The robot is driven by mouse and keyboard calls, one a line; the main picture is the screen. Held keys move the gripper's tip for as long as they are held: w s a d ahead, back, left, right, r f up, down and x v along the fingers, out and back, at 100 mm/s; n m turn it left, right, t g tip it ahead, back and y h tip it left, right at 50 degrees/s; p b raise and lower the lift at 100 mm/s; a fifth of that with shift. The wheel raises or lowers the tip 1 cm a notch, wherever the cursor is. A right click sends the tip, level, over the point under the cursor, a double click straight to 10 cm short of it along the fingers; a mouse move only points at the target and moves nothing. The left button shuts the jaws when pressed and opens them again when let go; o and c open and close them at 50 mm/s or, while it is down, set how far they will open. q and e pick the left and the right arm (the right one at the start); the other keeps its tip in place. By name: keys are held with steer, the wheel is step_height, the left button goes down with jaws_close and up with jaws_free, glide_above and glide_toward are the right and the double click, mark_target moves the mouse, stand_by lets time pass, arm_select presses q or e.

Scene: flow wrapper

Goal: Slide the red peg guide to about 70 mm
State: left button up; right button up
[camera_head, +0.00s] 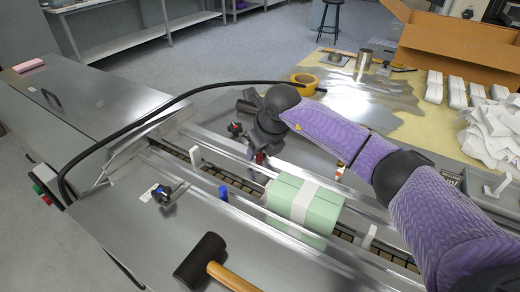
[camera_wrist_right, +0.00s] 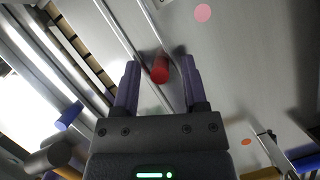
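The red peg guide (camera_wrist_right: 160,70) is a short red cylinder on the metal deck beside a guide rail. In the head view only a bit of red (camera_head: 260,158) shows under the gripper. My right gripper (camera_wrist_right: 159,64) is open, with one finger on each side of the red peg and a visible gap on both sides. In the head view my right gripper (camera_head: 261,152) points down at the deck, behind the conveyor. A blue peg (camera_head: 223,193) stands on the near side of the conveyor and also shows in the wrist view (camera_wrist_right: 70,116). My left gripper is not in view.
A green wrapped pack (camera_head: 318,213) sits on the conveyor to the right. A clamp with a red knob (camera_head: 235,128) is just left of my right gripper. A black cable (camera_head: 130,127) arches behind. A mallet (camera_head: 201,258) lies in front, and a blue-knobbed clamp (camera_head: 163,192) stands left.

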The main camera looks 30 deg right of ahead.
jaws_close()
stand_by(1.2)
